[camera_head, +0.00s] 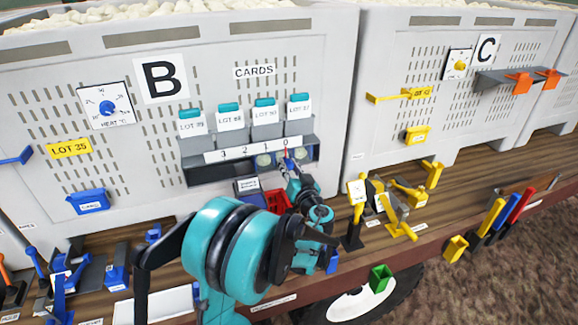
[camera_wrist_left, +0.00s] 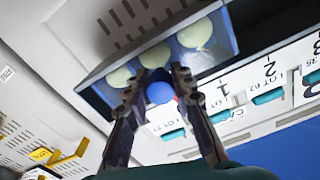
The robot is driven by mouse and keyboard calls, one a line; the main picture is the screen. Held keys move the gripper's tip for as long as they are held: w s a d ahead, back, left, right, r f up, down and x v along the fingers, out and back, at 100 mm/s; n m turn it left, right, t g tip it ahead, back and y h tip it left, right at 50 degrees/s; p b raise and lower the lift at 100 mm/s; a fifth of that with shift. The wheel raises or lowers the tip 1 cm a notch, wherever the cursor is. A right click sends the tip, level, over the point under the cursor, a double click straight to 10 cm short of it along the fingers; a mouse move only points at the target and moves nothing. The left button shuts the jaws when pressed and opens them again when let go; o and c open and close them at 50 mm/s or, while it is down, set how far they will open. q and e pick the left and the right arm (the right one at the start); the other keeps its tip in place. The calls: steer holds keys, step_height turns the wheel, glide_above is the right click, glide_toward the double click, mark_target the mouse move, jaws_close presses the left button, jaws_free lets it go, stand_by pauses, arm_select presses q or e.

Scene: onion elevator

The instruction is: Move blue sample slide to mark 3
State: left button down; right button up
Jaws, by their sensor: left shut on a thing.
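The blue sample slide shows best in the left wrist view, where its round blue knob (camera_wrist_left: 160,92) sits between my left gripper's fingers. In the head view my left gripper (camera_head: 289,166) reaches up to the right part of the dark slot under crate B's card holder, near mark 0, and mostly hides the knob. My left gripper (camera_wrist_left: 157,86) is shut on the knob. The white mark strip (camera_head: 232,153) reads 3, 2, 1, 0 from left to right in the head view; mark 3 (camera_head: 223,154) is at its left end. My right gripper is not in view.
Pale round samples (camera_wrist_left: 195,33) sit behind the slot's window. Cards (camera_head: 265,111) stand in the holder above the strip. A red container (camera_head: 278,201) and a yellow-handled stand (camera_head: 356,195) are on the wooden deck below. Crate C (camera_head: 395,50) is to the right.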

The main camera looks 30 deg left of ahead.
arm_select(q)
steer(key=s+a, duration=0.2)
steer(key=s+a+b, duration=0.1)
steer(key=s+a, duration=0.1)
steer(key=s, duration=0.1)
steer(key=shift+a, duration=0.15)
steer(key=shift+w, duration=0.15)
steer(key=c, duration=1.3)
jaws_free()
steer(key=shift+s+d, duration=0.25)
steer(key=shift+d, duration=0.3)
glide_toward(266, 163)
steer(key=v, duration=0.5)
steer(key=shift+s+d+r, duration=0.1)
steer(key=shift+s+d, duration=0.15)
steer(key=shift+d, duration=0.1)
